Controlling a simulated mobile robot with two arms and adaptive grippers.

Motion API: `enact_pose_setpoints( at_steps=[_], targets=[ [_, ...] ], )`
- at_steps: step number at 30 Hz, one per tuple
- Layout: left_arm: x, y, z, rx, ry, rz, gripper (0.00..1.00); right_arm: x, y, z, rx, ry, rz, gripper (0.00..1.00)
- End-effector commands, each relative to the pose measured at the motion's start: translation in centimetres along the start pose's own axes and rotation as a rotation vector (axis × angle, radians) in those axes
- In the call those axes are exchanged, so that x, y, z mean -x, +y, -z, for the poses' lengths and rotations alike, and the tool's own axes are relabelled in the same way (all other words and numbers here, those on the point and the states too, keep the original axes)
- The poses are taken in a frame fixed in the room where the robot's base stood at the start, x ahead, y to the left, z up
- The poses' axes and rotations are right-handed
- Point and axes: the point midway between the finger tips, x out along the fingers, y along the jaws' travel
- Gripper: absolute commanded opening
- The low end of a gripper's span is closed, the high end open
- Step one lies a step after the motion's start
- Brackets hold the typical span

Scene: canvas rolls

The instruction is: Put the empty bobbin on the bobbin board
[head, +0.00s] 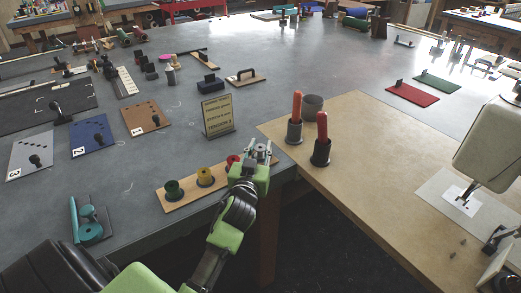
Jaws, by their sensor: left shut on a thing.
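The bobbin board (191,197) is a tan strip near the front edge of the grey table. It bears a green bobbin (174,190), a yellow bobbin (205,177) and a red bobbin (232,161). My left gripper (260,150) is at the right end of the board, beside the red bobbin. It is shut on a small greyish thing, which I take for the empty bobbin; the fingers hide most of it. I cannot tell whether it touches the board, whose right end is hidden by my gripper. My right gripper is out of view.
A small sign (217,115) stands behind the board.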

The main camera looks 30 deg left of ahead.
Motion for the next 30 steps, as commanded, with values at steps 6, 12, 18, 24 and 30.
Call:
enact_pose_setpoints(
  at_steps=[6,12,18,24,30],
  targets=[
    [0.0,0.0,-0.3,0.0,-0.001,0.0,0.1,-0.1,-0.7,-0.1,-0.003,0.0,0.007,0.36],
    [0.0,0.0,-0.3,0.0,-0.001,0.0,0.32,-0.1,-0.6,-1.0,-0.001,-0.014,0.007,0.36],
    [0.0,0.0,-0.2,0.0,-0.001,0.0,0.32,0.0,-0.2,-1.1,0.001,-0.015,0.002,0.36],
    [1.3,0.0,-0.1,0.0,-0.003,-0.001,0.32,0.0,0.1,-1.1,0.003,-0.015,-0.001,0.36],
    [5.6,0.0,-0.2,0.002,-0.004,0.0,0.32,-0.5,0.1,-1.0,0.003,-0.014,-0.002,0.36]
  ],
)
